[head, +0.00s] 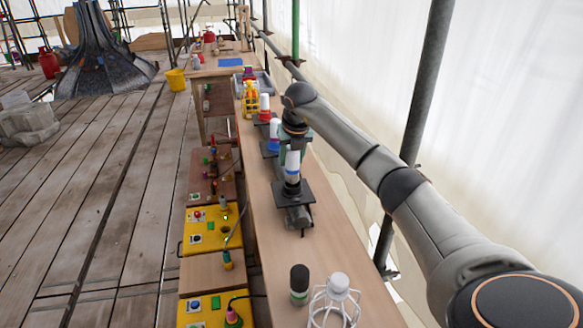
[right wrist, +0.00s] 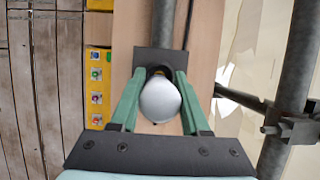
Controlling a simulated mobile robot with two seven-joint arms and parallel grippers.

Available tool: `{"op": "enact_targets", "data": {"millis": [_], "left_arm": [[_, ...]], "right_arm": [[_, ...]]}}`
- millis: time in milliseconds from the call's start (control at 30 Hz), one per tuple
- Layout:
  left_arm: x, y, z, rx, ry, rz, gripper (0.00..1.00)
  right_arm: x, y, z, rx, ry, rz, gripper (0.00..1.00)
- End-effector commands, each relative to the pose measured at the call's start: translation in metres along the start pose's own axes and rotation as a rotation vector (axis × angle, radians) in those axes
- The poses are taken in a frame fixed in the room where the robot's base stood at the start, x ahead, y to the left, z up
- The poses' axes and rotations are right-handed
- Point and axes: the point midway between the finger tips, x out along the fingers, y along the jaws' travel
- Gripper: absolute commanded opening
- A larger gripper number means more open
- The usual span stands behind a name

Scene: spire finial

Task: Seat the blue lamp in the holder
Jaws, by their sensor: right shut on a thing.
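The blue lamp (head: 292,160), with a white dome and a bluish lower part, stands about upright over a black square holder plate (head: 294,195) in the head view. My right gripper (right wrist: 156,108) is shut on this lamp. In the right wrist view its green fingers lie on both sides of the white dome (right wrist: 160,100), with the black holder plate (right wrist: 145,62) behind. The lamp's lower end is at the holder, but the dome and fingers hide the joint, so I cannot tell how deep it sits. My left gripper is not in view.
Another white-and-blue lamp (head: 274,130) and a white-and-red lamp (head: 265,106) stand farther along the plank. Yellow control boxes (head: 209,230) line the left. A steel pole (head: 425,85) rises at right.

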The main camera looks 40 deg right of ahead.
Motion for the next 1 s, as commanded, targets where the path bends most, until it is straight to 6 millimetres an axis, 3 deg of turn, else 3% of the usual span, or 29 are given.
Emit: {"op": "enact_targets", "data": {"millis": [333, 533, 900, 933, 1000], "left_arm": [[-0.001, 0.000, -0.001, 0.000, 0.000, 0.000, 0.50], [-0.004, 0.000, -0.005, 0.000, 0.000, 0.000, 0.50], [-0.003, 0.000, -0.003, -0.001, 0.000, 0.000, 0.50], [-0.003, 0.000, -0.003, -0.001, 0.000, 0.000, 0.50], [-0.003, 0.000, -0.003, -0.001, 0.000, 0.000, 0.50]], "right_arm": [[0.020, -0.003, 0.006, 0.000, 0.000, 0.002, 0.00], [0.046, -0.003, -0.005, -0.001, 0.001, 0.001, 0.00], [0.051, -0.003, -0.007, 0.000, -0.001, 0.001, 0.00], [0.051, -0.003, -0.007, 0.000, -0.001, 0.001, 0.47], [0.051, -0.003, -0.007, 0.000, -0.001, 0.001, 0.55]]}}
